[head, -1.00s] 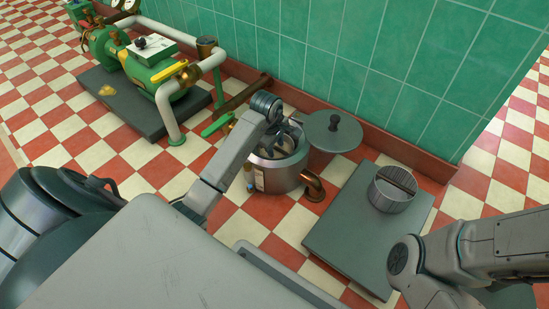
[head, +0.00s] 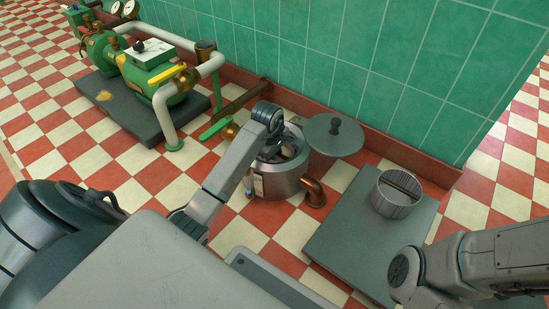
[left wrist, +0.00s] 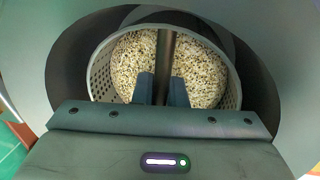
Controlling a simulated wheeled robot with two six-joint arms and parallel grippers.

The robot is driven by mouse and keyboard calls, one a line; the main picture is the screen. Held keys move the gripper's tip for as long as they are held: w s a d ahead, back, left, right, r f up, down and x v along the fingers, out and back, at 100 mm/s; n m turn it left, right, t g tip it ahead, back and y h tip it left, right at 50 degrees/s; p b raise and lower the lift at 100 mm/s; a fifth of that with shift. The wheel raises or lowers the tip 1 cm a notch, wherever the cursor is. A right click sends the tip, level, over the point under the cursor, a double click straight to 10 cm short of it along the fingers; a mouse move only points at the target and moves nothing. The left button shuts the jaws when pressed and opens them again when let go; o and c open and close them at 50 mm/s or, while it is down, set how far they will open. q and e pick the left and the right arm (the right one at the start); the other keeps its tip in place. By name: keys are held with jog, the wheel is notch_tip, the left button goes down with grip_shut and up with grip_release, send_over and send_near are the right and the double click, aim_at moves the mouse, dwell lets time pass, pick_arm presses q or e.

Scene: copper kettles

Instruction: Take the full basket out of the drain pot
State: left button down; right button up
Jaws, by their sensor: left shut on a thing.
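The drain pot (head: 285,184), a round metal vessel with a copper spout, stands on the tiled floor in the head view. The perforated basket (left wrist: 102,76) sits inside it in the left wrist view, full of pale grain (left wrist: 205,75). A dark bar handle (left wrist: 165,45) crosses the basket's top. My left gripper (left wrist: 164,88) is shut on this handle, over the basket's middle; it also shows in the head view (head: 286,152), reaching down into the pot's mouth. The basket is mostly hidden there. My right arm is at the lower right, its fingers out of view.
A round grey lid (head: 330,137) with a knob is behind the pot, near the green wall. A grey slab (head: 345,235) to the right carries a round metal vessel (head: 395,205) with a bar across it. Green pump machinery (head: 165,75) stands at the left.

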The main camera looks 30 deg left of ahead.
pick_arm(q)
jog(key=shift+r, duration=0.1)
notch_tip(320, 180, up, 18)
jog(key=p, duration=1.1)
jog(key=shift+p, duration=0.4)
